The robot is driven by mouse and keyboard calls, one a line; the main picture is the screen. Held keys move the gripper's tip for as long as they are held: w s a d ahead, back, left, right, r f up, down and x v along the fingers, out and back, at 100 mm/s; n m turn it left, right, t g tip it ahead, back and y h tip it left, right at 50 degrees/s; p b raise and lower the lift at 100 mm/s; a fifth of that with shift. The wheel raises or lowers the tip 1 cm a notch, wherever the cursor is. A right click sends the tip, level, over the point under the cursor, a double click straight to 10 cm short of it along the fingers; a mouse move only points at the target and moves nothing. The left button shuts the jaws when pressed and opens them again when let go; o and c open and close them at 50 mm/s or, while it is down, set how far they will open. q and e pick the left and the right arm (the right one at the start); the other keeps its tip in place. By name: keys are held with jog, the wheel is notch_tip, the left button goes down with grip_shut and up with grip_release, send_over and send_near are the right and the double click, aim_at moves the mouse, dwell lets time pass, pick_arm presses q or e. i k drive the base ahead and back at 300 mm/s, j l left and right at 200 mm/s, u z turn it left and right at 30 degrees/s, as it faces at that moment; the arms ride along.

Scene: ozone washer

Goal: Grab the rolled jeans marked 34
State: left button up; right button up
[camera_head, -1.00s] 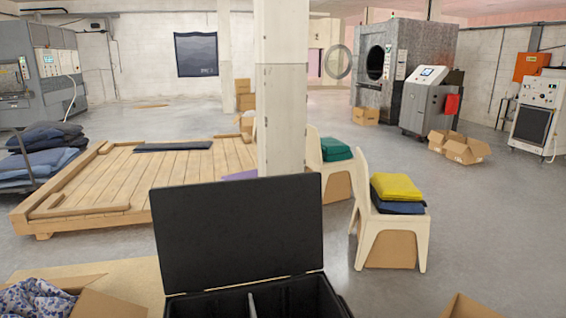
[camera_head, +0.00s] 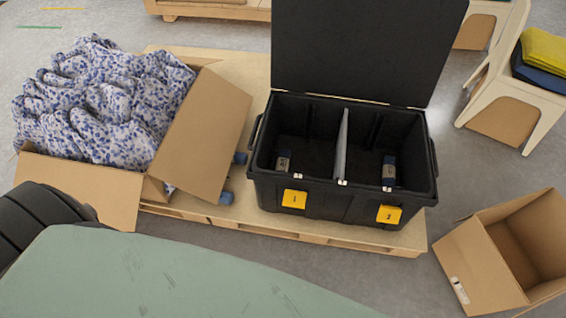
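No jeans marked 34 can be made out. An open black box (camera_head: 340,205) stands on a wooden pallet, split into two compartments by a grey divider (camera_head: 342,145). A small dark item with a pale label (camera_head: 283,160) is in its left compartment. Another dark blue item with a pale label (camera_head: 388,170) is in its right compartment. Their marks are too small to read, and I cannot tell whether they are rolled jeans. Yellow tags on the box front read 1 (camera_head: 294,199) and 2 (camera_head: 389,214). Neither of my grippers is in view.
A cardboard box (camera_head: 205,125) overflowing with blue-flowered white cloth (camera_head: 105,105) is left of the black box. Small blue pieces (camera_head: 226,198) lie between them on the pallet (camera_head: 400,242). An open empty carton (camera_head: 475,270) is at lower right. A chair (camera_head: 490,80) holds folded cloth (camera_head: 545,48).

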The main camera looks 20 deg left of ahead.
aim_at(239, 158)
jog(key=u, duration=1.5)
